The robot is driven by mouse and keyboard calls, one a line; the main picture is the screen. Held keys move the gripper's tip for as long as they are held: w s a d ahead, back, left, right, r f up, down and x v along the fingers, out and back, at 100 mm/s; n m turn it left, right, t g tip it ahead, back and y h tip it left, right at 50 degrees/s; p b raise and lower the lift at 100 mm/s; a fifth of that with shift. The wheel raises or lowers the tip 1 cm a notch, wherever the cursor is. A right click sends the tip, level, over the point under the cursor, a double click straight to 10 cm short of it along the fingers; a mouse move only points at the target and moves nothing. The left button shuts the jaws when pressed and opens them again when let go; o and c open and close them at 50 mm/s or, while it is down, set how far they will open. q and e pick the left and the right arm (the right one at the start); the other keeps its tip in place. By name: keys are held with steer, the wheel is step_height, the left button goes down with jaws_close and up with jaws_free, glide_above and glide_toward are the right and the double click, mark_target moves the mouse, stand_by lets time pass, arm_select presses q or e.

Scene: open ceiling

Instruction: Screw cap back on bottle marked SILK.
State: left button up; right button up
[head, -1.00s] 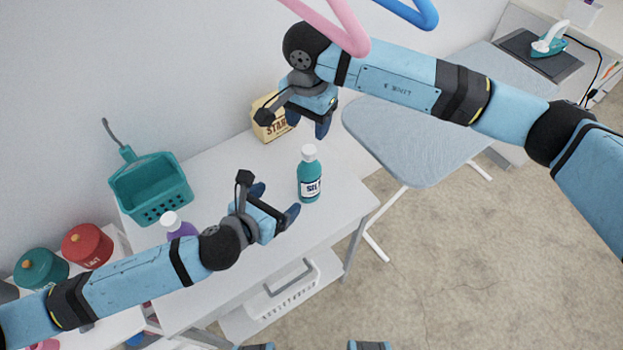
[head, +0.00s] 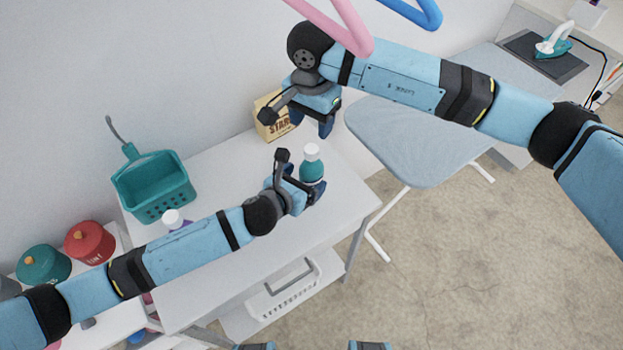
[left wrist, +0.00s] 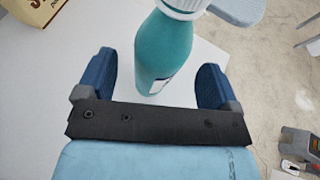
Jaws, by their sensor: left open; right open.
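A teal bottle (head: 312,170) stands upright on the white table (head: 240,145), with a white cap (head: 312,151) on its top. My left gripper (head: 308,188) is open at the bottle, and its arm hides the bottle's lower part and label. In the left wrist view the teal bottle (left wrist: 163,50) is between the two spread blue fingers of my left gripper (left wrist: 160,85), with a gap on each side. The white cap (left wrist: 182,6) is cut off by the top edge there. My right gripper (head: 312,122) is open and empty, above and behind the bottle.
A yellowish box marked STAR... (head: 273,117) stands behind the bottle. A teal basket (head: 153,188) and a white-capped purple bottle (head: 172,219) are at the left. An ironing board (head: 420,140) is at the right. Pink and blue bars (head: 345,25) hang above.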

mark_target(311, 149)
arm_select(q)
steer(key=shift+x, duration=1.9)
steer(key=shift+c, duration=0.2)
jaws_close()
arm_select(e)
steer(key=shift+f, duration=4)
